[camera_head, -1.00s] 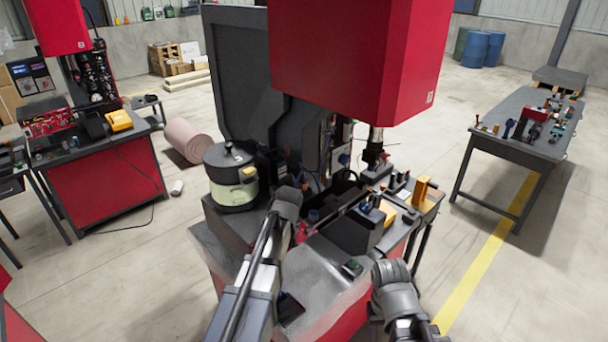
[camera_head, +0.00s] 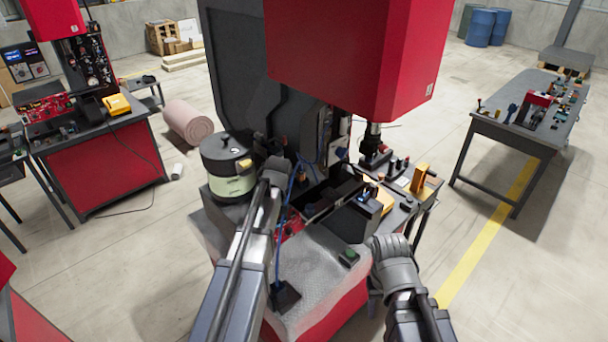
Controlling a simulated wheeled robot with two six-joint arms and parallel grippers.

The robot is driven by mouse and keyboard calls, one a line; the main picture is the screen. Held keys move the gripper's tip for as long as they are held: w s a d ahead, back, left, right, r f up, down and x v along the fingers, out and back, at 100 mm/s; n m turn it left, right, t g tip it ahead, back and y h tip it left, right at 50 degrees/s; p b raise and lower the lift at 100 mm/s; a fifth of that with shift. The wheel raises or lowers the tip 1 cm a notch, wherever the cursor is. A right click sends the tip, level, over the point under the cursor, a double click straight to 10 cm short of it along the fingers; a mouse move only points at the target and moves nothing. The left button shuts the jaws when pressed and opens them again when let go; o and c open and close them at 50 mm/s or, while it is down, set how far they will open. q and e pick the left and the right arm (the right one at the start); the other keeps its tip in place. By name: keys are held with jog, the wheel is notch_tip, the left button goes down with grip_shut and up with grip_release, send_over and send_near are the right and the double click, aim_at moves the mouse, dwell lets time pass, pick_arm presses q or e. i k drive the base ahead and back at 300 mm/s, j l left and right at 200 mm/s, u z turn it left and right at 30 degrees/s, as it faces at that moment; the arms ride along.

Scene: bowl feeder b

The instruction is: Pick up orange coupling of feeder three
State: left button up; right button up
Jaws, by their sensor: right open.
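A bowl feeder with a dark lid and pale green band (camera_head: 228,166) stands on the left of the red machine. An upright orange-yellow block (camera_head: 419,178) stands on the right of the bench. Another orange-yellow piece (camera_head: 384,197) lies left of it, partly hidden behind dark parts. I cannot tell which, if either, is the orange coupling of feeder three. My right gripper (camera_head: 352,204) is open over the bench's near side, left of the upright block; its fingertips merge with dark parts. My left arm reaches up beside the bowl; its gripper (camera_head: 284,164) is too unclear to read.
The red machine head (camera_head: 345,55) hangs over the crowded bench. A blue cable (camera_head: 280,225) runs down beside my left arm. A separate table (camera_head: 515,135) with parts stands at the right; floor lies between.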

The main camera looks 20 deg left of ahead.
aim_at(301, 176)
jog(key=i+l, duration=0.1)
jog(key=i, duration=0.35)
jog(key=i+l, duration=0.1)
jog(key=i, duration=0.35)
